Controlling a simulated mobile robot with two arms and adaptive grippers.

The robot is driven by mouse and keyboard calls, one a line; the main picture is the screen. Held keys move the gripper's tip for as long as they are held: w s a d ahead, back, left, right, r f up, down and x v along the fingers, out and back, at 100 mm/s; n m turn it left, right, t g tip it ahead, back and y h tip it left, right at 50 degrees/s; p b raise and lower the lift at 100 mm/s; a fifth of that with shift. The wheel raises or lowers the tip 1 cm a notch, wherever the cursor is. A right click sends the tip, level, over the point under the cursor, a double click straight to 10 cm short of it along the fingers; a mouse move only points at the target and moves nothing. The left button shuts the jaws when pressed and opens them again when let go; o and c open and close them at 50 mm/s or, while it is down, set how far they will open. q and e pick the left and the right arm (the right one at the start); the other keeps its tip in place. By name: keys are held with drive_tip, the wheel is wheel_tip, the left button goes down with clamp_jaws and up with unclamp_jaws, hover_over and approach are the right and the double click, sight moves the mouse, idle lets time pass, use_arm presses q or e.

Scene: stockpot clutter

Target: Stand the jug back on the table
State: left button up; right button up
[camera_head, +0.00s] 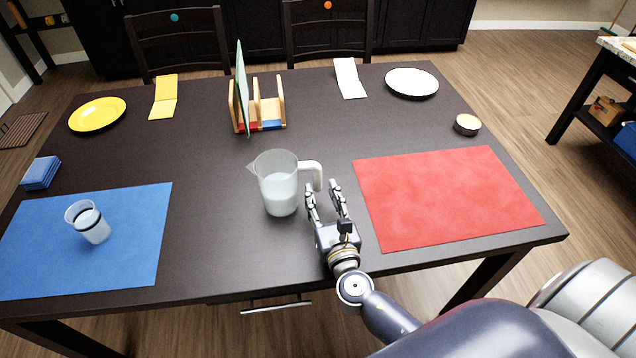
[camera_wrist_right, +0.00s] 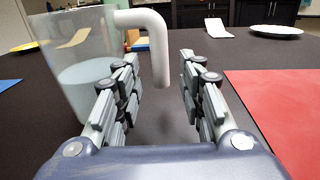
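The jug (camera_head: 279,187) is clear with a white handle and holds a pale liquid. It stands upright on the dark table (camera_head: 330,130), near the middle, with its handle to the right. My right gripper (camera_head: 325,186) is open just in front of the handle, with its fingers pointing toward the back of the table. In the right wrist view the jug (camera_wrist_right: 80,75) is at the left, and the handle (camera_wrist_right: 155,50) hangs ahead of the gap between the open fingers (camera_wrist_right: 160,85). The gap looks empty. My left gripper is not in view.
A red mat (camera_head: 445,195) lies at the right and a blue mat (camera_head: 125,235) at the left with a cup (camera_head: 90,224). A wooden rack (camera_head: 260,108) with a green board stands behind the jug. A small round tin (camera_head: 467,125) is at the right edge.

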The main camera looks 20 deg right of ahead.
drive_tip(key=s, duration=0.4)
drive_tip(key=s+a, duration=0.1)
drive_tip(key=s, duration=0.1)
drive_tip(key=shift+b, duration=0.4)
